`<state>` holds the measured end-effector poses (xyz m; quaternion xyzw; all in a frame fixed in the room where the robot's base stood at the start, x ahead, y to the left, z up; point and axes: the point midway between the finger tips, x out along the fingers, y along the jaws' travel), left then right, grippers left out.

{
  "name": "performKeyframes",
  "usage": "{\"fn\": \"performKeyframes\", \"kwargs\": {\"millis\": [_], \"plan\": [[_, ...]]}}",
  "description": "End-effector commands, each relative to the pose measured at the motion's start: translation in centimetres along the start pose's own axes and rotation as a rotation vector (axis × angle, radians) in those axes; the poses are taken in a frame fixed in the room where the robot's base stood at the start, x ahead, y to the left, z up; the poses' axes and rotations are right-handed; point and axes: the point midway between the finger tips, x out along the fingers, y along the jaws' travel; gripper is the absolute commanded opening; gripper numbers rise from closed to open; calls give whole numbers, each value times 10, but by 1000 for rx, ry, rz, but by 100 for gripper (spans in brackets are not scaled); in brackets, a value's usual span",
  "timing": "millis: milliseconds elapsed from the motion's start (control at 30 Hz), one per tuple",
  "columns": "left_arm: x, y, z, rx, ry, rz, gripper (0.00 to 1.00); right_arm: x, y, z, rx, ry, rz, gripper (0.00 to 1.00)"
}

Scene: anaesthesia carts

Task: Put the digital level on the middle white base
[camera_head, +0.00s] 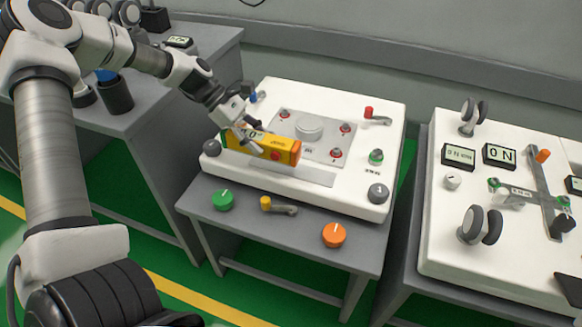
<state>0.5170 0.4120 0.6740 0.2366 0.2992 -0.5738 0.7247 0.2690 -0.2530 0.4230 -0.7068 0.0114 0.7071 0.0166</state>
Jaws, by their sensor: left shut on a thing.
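The digital level (284,150) is a yellow-orange bar with a red round button and a small display at its left end. It is over the front part of the middle white base (366,141), above or near a pale strip (300,172). I cannot tell whether it touches the surface. My left gripper (243,128) comes in from the upper left and is shut on the level near its left end. The fingers hide part of the display end. My right gripper is not in view.
A grey table (290,233) bears the base, with a green knob (223,200), an orange knob (334,235) and a yellow-handled lever (279,206) in front. The base carries a round knob (309,127) and red-topped switches. Another white panel (446,235) stands right; a grey bench (150,105) stands left.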

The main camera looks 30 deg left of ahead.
Motion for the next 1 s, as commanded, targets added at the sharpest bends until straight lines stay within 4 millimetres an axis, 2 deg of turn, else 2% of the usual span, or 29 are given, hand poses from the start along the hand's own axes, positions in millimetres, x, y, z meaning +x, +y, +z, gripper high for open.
{"fn": "performKeyframes", "kwargs": {"millis": [33, 100, 200, 300, 367, 533, 900, 933, 967, 1000], "plan": [[18, 2, 4, 3, 6, -6, 0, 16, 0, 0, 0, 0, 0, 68], [35, 7, 18, 3, 6, -3, 0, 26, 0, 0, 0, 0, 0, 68], [54, 13, 36, 2, 5, -3, 0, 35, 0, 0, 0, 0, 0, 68], [63, 16, 46, -1, 2, 0, 0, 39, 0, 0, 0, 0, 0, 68], [68, 17, 46, -2, 1, 1, 0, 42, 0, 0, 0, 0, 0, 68], [88, 16, 25, -3, 0, 1, 0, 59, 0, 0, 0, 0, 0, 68], [89, 17, 24, -4, 0, 2, 0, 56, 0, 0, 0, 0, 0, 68], [89, 17, 24, -3, 0, 2, 54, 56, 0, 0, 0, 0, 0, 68], [89, 17, 24, -3, 0, 2, 64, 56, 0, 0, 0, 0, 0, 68], [89, 17, 24, -3, 0, 2, 68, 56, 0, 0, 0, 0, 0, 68]]}}
